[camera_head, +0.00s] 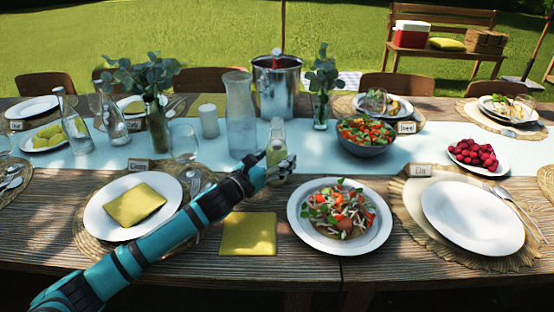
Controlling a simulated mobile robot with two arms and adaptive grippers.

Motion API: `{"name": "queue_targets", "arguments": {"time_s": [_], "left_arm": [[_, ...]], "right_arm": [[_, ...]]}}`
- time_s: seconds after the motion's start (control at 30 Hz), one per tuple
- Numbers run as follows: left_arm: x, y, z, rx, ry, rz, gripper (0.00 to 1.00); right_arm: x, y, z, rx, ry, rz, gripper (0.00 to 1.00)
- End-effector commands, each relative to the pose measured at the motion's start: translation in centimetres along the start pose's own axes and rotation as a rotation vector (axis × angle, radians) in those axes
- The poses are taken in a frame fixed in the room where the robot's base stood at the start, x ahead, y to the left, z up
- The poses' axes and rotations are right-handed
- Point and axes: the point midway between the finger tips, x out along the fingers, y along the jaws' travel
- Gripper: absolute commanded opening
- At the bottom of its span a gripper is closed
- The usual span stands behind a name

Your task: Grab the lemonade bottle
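The lemonade bottle (276,136) is a small clear bottle with pale yellow-green contents. It stands upright near the front edge of the blue runner, in the middle of the camera_head view. My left arm reaches in from the lower left, and my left gripper (285,168) is at the lower part of the bottle. The gripper overlaps the bottle's lower body, so part of the bottle is hidden. I cannot tell whether the fingers are closed on it or only beside it. My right gripper is not in view.
A tall glass carafe (240,115) stands just left of the bottle, with a metal bucket (277,86) behind. A salad bowl (366,136) is to the right. A salad plate (339,240) and yellow napkin (249,234) lie in front. A candle (209,121) stands farther left.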

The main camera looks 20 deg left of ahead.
Motion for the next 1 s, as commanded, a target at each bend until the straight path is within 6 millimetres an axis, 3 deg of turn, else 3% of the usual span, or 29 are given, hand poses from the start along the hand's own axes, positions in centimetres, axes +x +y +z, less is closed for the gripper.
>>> {"name": "queue_targets", "arguments": {"time_s": [0.07,0.5,1.0], "left_arm": [[-0.01,0.02,-0.02,0.0,0.0,0.0,0.56],[-0.01,0.02,-0.01,0.0,0.0,0.0,0.0],[0.02,0.05,0.67,0.001,-0.005,-0.001,0.0]], "right_arm": [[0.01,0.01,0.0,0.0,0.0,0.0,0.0],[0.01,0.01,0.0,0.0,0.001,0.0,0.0],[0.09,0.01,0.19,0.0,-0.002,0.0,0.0]]}}
